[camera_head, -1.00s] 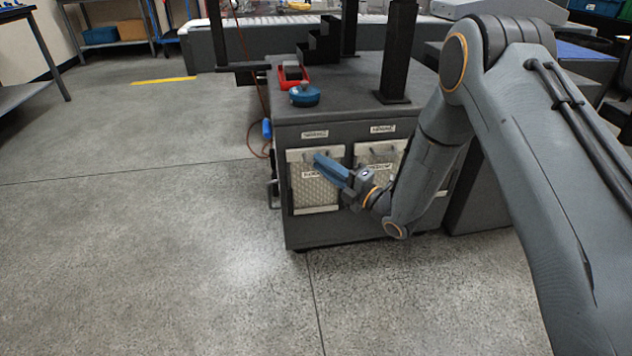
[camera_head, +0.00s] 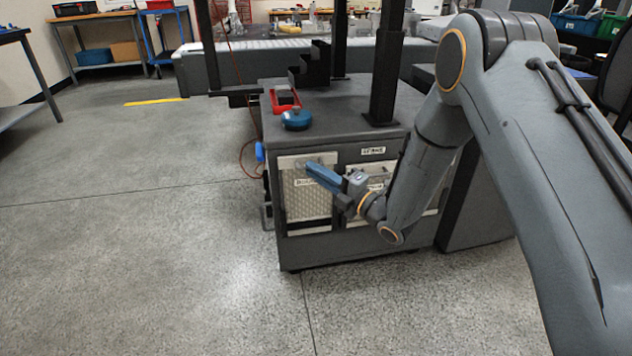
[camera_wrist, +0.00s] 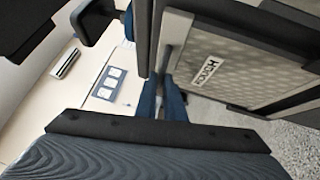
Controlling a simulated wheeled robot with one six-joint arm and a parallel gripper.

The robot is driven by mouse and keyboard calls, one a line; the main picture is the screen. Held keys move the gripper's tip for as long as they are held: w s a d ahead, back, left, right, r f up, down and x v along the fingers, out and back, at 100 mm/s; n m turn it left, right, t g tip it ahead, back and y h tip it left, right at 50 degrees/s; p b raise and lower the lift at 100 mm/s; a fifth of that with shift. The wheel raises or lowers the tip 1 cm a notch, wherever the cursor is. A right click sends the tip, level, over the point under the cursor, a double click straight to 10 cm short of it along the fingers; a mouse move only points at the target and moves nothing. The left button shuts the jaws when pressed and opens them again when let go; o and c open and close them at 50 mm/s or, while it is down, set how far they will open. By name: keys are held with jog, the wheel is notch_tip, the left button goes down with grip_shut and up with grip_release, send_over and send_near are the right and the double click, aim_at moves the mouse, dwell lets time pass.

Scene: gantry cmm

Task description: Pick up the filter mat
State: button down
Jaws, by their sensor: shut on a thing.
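The filter mat (camera_head: 306,205) is a pale, mesh-faced rectangular panel with a lighter top edge, at the left of the dark cabinet's front in the head view. My gripper (camera_head: 312,170) is at its upper part, its blue fingers in front of the mat and partly covering its label. In the wrist view the labelled panel (camera_wrist: 235,85) fills the right side, with the blue fingers (camera_wrist: 160,95) close together at its edge. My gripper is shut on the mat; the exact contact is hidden. A second filter panel (camera_head: 372,170) to the right is partly behind my wrist.
The dark cabinet (camera_head: 350,255) carries a red tray (camera_head: 285,102), a blue round object (camera_head: 296,119) and dark posts (camera_head: 387,70). A blue item with an orange cable (camera_head: 260,152) hangs at its left side. Open floor (camera_head: 150,250) lies left and in front.

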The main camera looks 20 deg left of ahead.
notch_tip(320, 180, up, 7)
jog(key=p, duration=0.2)
jog(key=r+p+v, duration=0.2)
jog(key=v, duration=1.6)
jog(key=shift+d, duration=0.1)
dwell(0.8)
